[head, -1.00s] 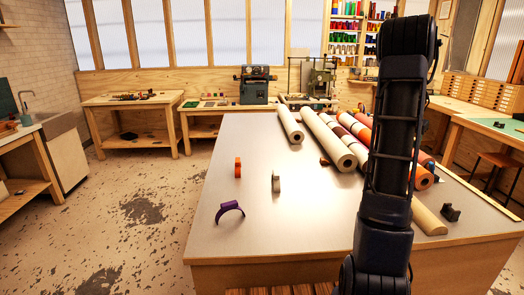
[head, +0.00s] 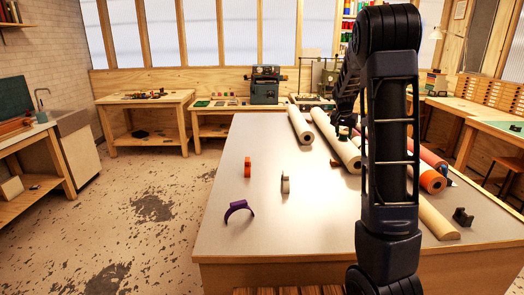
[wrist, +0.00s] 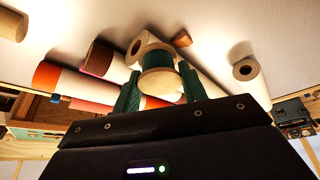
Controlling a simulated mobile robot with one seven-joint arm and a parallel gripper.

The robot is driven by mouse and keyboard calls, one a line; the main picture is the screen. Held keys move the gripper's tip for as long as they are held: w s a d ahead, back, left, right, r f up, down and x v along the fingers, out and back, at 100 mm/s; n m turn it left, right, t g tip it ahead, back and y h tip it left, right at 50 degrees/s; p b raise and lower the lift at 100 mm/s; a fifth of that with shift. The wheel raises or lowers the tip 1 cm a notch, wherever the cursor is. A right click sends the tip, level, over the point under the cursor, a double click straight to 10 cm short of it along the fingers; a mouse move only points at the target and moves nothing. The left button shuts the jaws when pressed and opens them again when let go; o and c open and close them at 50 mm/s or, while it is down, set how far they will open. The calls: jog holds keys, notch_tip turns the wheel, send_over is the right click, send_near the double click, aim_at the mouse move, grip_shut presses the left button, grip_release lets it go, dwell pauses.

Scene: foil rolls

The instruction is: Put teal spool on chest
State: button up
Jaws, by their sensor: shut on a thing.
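My gripper (head: 344,128) is over the long table, among the rolls, partly hidden by my own arm. In the wrist view its two ridged green fingers (wrist: 159,72) are shut on a spool (wrist: 157,84). In the head view the spool is too small and dark to tell apart from the gripper. A low wooden bank of drawers (head: 489,96) stands on the back right bench; I cannot tell whether it is the chest.
Long cream rolls (head: 333,142) and an orange roll (head: 431,178) lie on the table (head: 260,225). A purple arch (head: 238,208), an orange piece (head: 248,167) and a pale piece (head: 285,183) stand at the left. The table's front left is mostly clear.

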jog(key=s+a+n+y, duration=0.15)
jog(key=s+a, duration=0.25)
jog(key=a, duration=1)
jog(key=s+a+n, duration=0.3)
jog(key=s+a, duration=0.1)
jog(key=a, duration=0.9)
jog(key=s+a+n+y, duration=0.15)
jog(key=s+a, duration=0.25)
jog(key=a, duration=1)
jog(key=shift+n+t, duration=0.4)
jog(key=f, duration=2)
jog(key=shift+w+d+f, duration=0.15)
jog(key=shift+d+f, duration=0.05)
jog(key=o, duration=0.9)
jog(key=shift+f, duration=0.15)
jog(key=shift+o, duration=0.3)
jog(key=v, duration=1.2)
jog(key=shift+a+r, duration=0.2)
jog(key=shift+r, duration=0.05)
